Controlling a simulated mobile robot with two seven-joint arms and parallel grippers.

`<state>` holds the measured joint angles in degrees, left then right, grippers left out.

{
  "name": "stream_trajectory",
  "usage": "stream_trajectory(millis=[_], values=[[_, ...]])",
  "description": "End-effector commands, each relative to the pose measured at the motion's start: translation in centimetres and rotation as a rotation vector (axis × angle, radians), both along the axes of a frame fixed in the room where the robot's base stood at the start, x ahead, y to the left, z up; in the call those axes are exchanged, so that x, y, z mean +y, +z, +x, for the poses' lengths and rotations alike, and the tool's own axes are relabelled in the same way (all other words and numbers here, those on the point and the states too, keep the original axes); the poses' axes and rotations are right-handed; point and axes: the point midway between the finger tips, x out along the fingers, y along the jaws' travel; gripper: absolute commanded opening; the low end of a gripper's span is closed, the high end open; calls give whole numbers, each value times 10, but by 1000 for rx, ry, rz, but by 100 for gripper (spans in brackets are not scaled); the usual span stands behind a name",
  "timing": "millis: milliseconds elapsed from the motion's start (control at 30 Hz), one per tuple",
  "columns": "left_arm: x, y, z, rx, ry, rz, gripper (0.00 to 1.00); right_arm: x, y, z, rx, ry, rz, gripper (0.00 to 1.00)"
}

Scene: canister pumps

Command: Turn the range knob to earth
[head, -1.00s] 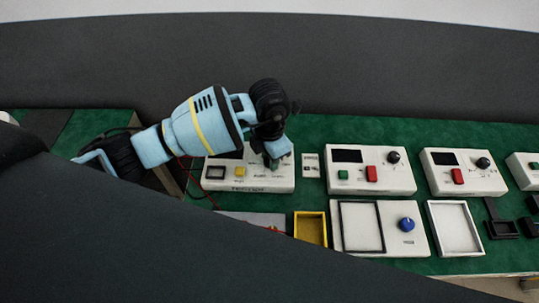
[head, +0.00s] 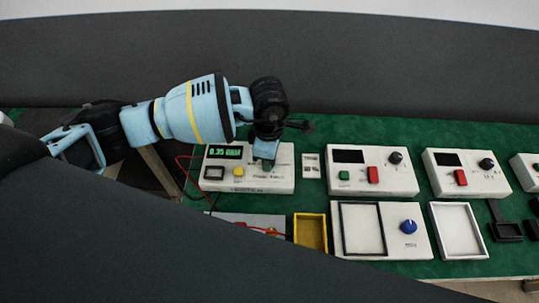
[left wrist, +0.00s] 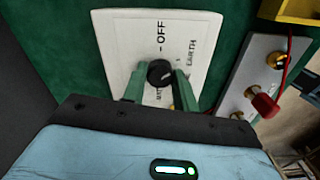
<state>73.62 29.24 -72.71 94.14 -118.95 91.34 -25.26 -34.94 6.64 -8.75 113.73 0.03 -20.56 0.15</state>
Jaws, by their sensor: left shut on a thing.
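The black range knob (left wrist: 160,72) sits on the white meter (left wrist: 125,30), with OFF, EARTH and a partly hidden label printed around it. My left gripper (left wrist: 159,82) is shut on the knob, one green fingertip on each side. I cannot make out clearly where the knob points. In the head view my left gripper (head: 266,160) covers the knob on the meter (head: 240,187). My right gripper is not in view.
A yellow tray (head: 311,232), a panel with a blue knob (head: 408,227) and white units with red switches (head: 372,175) stand around on the green bench.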

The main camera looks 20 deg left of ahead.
Motion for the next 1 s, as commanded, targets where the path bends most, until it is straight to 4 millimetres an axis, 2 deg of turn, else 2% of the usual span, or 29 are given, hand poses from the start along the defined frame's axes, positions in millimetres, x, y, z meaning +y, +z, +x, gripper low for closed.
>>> stream_trajectory(millis=[667, 700, 867, 1000], values=[[0, 0, 0, 0, -64, 1, 6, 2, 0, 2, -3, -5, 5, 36], [0, 0, 0, 0, -64, 1, 31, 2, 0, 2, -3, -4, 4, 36], [0, 0, 0, 0, -63, 1, 50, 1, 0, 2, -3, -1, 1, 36], [0, 0, 0, 0, -63, 0, 50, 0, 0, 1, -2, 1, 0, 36]])
